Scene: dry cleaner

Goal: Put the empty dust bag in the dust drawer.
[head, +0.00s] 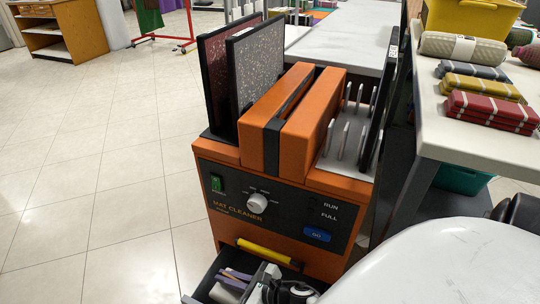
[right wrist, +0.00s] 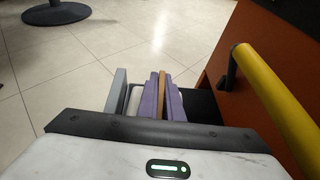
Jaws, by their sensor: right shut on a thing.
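The dust drawer (head: 202,287) is pulled out at the foot of the orange mat cleaner (head: 215,165), under a yellow handle (head: 264,251). A flat purple dust bag with a tan strip (head: 236,275) is at the drawer's opening, beside a white item. The bag also shows in the right wrist view (right wrist: 153,103), with the drawer's grey front wall (right wrist: 116,92) to its left. My right gripper (head: 268,285) is low over the drawer, shut on what seems to be the bag. The fingertips are mostly hidden. My left gripper is out of view.
Dark mats (head: 258,60) stand upright in the machine's top. On the right, a table (head: 480,150) holds several rolled and folded mats and a yellow bin (head: 472,18). Open tiled floor (head: 90,180) lies to the left.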

